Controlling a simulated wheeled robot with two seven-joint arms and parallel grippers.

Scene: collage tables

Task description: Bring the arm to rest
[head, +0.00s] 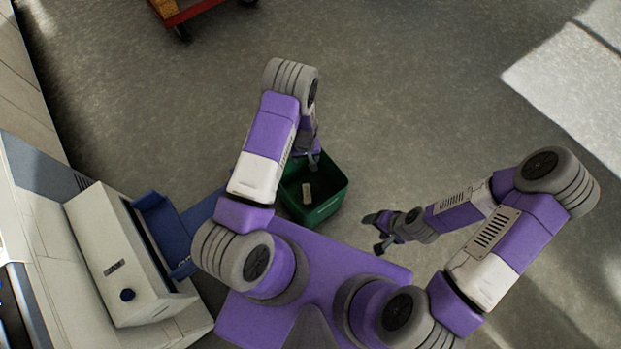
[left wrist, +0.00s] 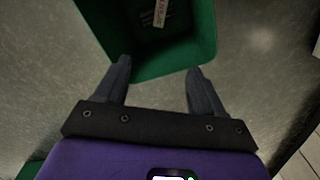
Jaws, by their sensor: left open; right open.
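My right gripper (head: 377,232) is open and empty, to the right of the bin above the floor.
The green bin (head: 334,203) stands on the grey floor and holds a small pale item (head: 307,193); the bin (left wrist: 205,50) also shows in the left wrist view. A white machine (head: 125,255) with a blue tray (head: 165,228) stands at left. A red cart (head: 185,12) is at the top. Floor at right is clear.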

